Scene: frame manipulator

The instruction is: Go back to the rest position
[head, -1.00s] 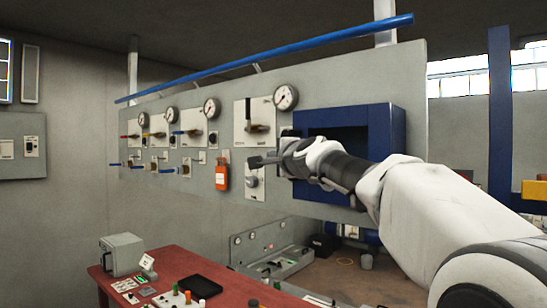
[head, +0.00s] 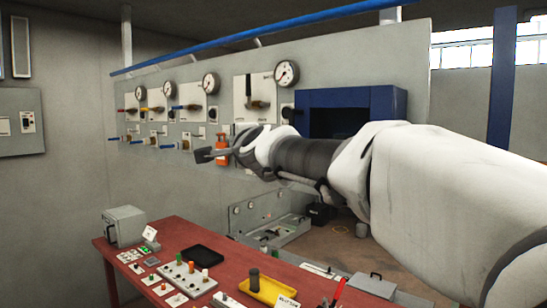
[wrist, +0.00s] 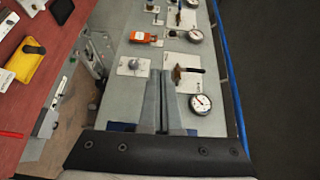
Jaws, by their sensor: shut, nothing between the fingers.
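My gripper (head: 207,154) is at the end of my white and dark grey arm, in front of the grey wall panel. Its fingers are shut and empty. In the wrist view my gripper (wrist: 164,76) shows two grey fingers close together, pointing up the picture along the panel. In the head view an orange tag-like device (head: 222,147) on the panel is partly hidden behind my gripper. It also shows in the wrist view (wrist: 143,37), beyond the fingertips. No gap or contact between fingertips and panel can be told.
The panel (head: 340,60) carries several gauges, valves and a blue box (head: 392,103). A red table (head: 135,255) with switches, a black tray (head: 203,254) and a yellow tray (head: 268,288) stands below. Open air lies between table and gripper.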

